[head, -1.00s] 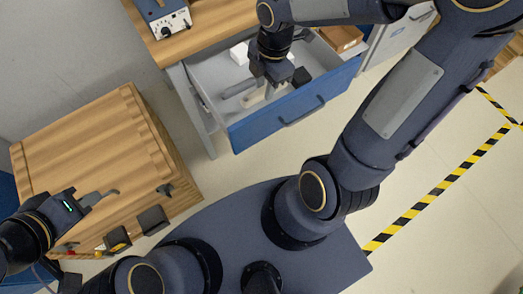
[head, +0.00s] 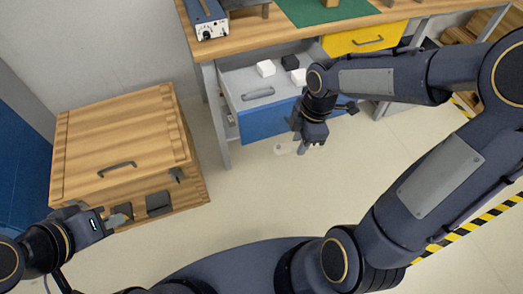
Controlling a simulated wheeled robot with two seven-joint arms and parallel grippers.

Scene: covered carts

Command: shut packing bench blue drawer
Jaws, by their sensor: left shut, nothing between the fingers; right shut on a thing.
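The packing bench's blue drawer (head: 268,125) is pulled out, its grey interior showing from above. Inside lie a grey handle-shaped thing (head: 258,94), a white block (head: 265,68) and a dark block (head: 290,62). My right gripper (head: 303,148) is just in front of the drawer's blue front, over the floor, and hides its right part. It is shut on a small pale thing (head: 283,148), which is hard to make out against the floor. My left gripper (head: 118,217) is shut and empty at the lower left, by the front of a wooden crate.
The wooden crate (head: 85,130), with a dark handle, stands left of the bench. The wooden bench top (head: 245,35) holds a blue instrument (head: 205,18) and a green mat (head: 300,12). A yellow drawer (head: 362,40) is right of the blue one. Floor is clear before the bench.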

